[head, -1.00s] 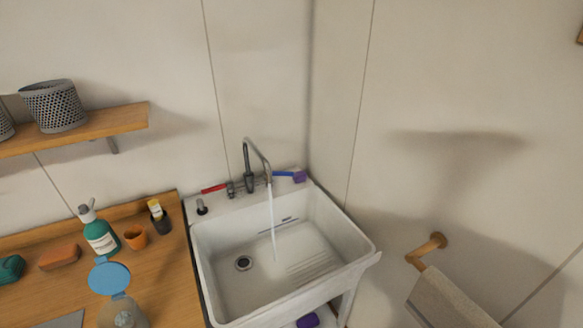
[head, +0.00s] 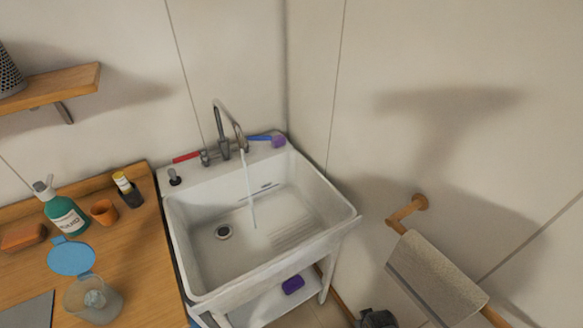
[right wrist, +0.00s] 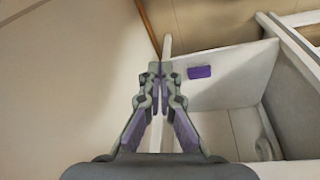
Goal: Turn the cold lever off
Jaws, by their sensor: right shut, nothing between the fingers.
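The cold lever (head: 261,138) is the blue handle to the right of the faucet (head: 223,140), pointing out to the right. The hot lever (head: 187,157) is red and points left. A stream of water (head: 249,190) runs from the curved spout into the white sink (head: 349,221). My right gripper (right wrist: 158,72) is shut and empty in the right wrist view, low near the sink stand. A dark part, likely of my right arm, shows at the bottom edge of the head view. My left gripper is not in view.
A purple block (head: 278,141) sits at the cold lever's outer end. Another purple block (head: 293,285) lies on the lower shelf (head: 262,303), also in the right wrist view (right wrist: 199,72). A towel (head: 430,275) hangs on a wall bar at right.

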